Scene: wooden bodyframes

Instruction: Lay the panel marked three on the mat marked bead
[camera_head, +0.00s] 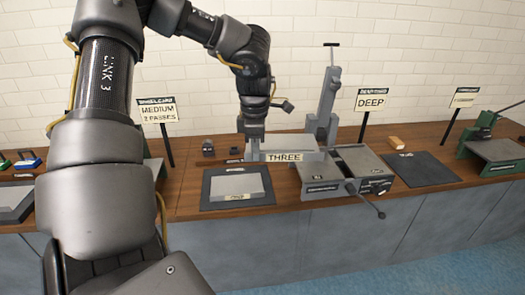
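The panel marked three (305,144) is a grey slab with a "THREE" label on its front edge. It appears raised above the bench, just left of the grey machine. My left gripper (253,146) points down at the panel's left end and appears shut on it; the fingertips are partly hidden. A dark mat (428,172) lies bare to the right of the machine; its small label is too blurred to read surely. Another dark mat (208,192) lies in front of the gripper, with a grey panel (236,184) on it. My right gripper is not in view.
The grey machine (352,165) has an upright lever post and a front crank, between panel three and the bare mat. Signs reading "MEDIUM 2 PASSES" (157,111) and "DEEP" (371,100) stand behind. A tan block (396,143) lies behind the bare mat. A green machine (491,150) stands farther right.

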